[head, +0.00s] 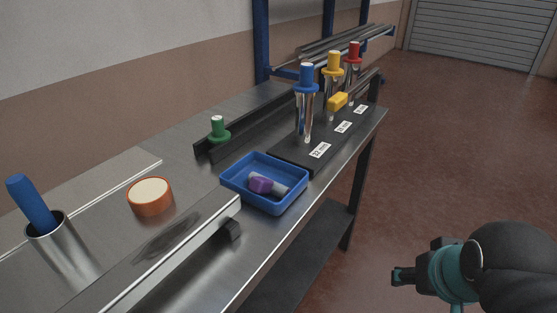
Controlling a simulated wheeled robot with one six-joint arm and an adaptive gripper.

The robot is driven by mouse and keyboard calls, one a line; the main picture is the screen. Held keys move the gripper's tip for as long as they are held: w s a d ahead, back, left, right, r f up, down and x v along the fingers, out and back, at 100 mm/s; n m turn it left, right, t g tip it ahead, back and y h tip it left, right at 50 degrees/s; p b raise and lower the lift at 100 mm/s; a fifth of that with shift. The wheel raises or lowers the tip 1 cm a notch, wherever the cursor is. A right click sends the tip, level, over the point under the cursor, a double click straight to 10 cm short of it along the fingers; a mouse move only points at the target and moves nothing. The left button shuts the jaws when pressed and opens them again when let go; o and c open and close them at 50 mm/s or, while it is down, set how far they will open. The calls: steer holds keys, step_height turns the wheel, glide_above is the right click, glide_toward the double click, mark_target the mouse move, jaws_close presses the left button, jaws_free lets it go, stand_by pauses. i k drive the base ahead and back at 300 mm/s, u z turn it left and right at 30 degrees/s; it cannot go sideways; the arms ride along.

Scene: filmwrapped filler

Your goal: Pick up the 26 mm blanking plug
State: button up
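Blue (307,77), yellow (334,63) and red (354,52) plugs stand upright in a row, each above a shiny, clear-looking sleeve or tube, on a black board (288,153). White labels lie on the board in front of them. The nearest label (320,150) seems to read 32 mm; the middle label (343,127) and far label (361,109) are too small to read. I cannot tell which plug is the 26 mm one. A green plug (218,130) sits apart on a dark rail. My gripper (397,277) is at lower right, off the bench and away from all plugs; its opening is unclear.
A blue tray (238,190) holds a purple-and-grey item (268,185). A yellow block (337,102) is by the yellow plug's sleeve. An orange-rimmed roll (150,197) and a metal cup (66,250) with a blue handle stand at left. Floor right of the bench is clear.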

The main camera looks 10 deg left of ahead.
mark_target(332, 68)
steer(key=z, duration=1.2)
steer(key=i, duration=2.1)
steer(key=u, duration=4.5)
